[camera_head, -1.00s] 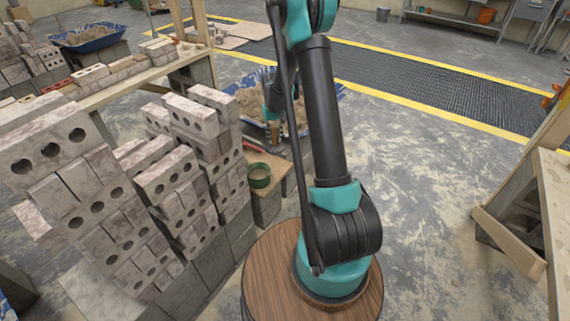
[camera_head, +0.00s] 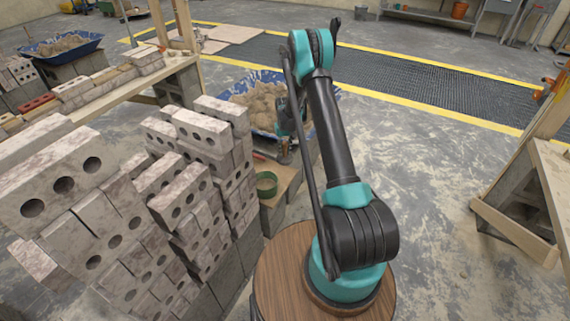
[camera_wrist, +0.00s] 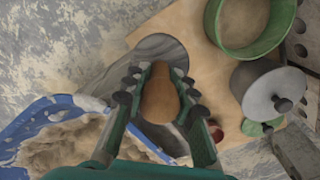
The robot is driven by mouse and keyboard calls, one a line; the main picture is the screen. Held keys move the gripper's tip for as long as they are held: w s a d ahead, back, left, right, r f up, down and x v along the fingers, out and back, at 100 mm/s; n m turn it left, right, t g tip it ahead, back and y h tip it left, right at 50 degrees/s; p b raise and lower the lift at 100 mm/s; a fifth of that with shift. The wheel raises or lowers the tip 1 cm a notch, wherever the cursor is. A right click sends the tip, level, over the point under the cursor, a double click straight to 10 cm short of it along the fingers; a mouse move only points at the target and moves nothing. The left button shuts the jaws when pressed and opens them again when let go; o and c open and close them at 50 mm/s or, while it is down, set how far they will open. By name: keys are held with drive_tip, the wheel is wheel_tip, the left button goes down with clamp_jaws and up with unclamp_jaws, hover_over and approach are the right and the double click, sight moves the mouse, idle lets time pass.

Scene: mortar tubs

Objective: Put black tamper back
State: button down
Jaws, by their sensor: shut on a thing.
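My gripper (camera_wrist: 162,82) is shut on a tan, pear-shaped wooden handle (camera_wrist: 160,100), which I take to be the tamper's. A dark grey, streaked round shape (camera_wrist: 158,48) lies beyond the fingertips over the wooden board (camera_wrist: 195,38); I cannot tell whether it is the tamper's base or a separate disc. In the head view my gripper (camera_head: 284,138) is small and partly hidden by my arm, between the blue tub and the board (camera_head: 283,187). The rest of the tamper cannot be made out there.
A green round container (camera_wrist: 222,40) and a grey cylinder with a knob (camera_wrist: 270,92) stand on the board. A blue tub (camera_head: 333,92) of sand (camera_head: 258,105) is close by. Stacked hollow bricks (camera_head: 205,130) stand left.

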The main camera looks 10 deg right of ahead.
drive_tip(key=shift+f, duration=4.25)
drive_tip(key=shift+f, duration=0.1)
drive_tip(key=c, duration=1.2)
unclamp_jaws()
